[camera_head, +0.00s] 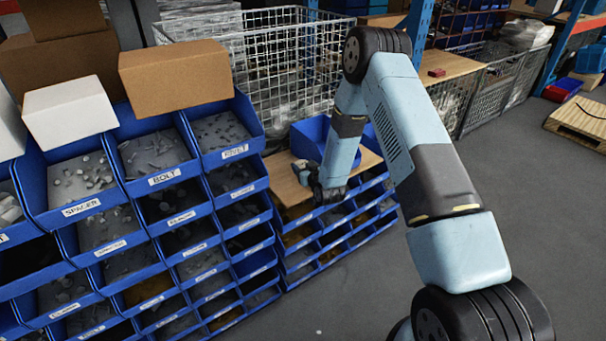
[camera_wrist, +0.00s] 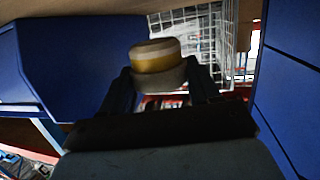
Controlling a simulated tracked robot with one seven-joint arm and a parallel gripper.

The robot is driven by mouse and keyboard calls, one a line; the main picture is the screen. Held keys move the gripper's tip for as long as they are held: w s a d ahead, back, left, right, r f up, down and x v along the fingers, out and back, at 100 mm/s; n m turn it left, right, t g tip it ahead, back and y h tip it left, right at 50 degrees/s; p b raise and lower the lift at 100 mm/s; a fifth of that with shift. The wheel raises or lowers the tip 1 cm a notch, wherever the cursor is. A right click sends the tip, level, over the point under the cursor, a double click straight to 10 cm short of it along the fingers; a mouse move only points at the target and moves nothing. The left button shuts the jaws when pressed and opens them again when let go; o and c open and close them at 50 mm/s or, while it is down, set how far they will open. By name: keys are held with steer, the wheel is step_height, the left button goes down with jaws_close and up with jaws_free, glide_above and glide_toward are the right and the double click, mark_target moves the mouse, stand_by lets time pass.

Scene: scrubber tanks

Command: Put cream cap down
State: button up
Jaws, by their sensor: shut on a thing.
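The cream cap (camera_wrist: 155,58) shows in the wrist view, round and cream with a yellow-brown band. My gripper (camera_wrist: 158,82) is shut on it, one finger on each side of its lower part. In the head view my gripper (camera_head: 305,172) is at the far end of my arm, over or beside a wooden top (camera_head: 284,188) on a low blue bin rack. The cap is too small to make out there. I cannot tell how far it is above the wood.
A blue bin (camera_head: 310,136) stands on the wooden top, behind my gripper. Labelled blue parts bins (camera_head: 158,178) rise to the left. A wire mesh cage (camera_head: 270,65) stands behind. The floor (camera_head: 480,130) to the right is mostly clear. A blue wall (camera_wrist: 65,60) is close in the wrist view.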

steer(key=shift+w+f, duration=0.2)
steer(key=shift+f, duration=1.6)
steer(key=o, duration=1)
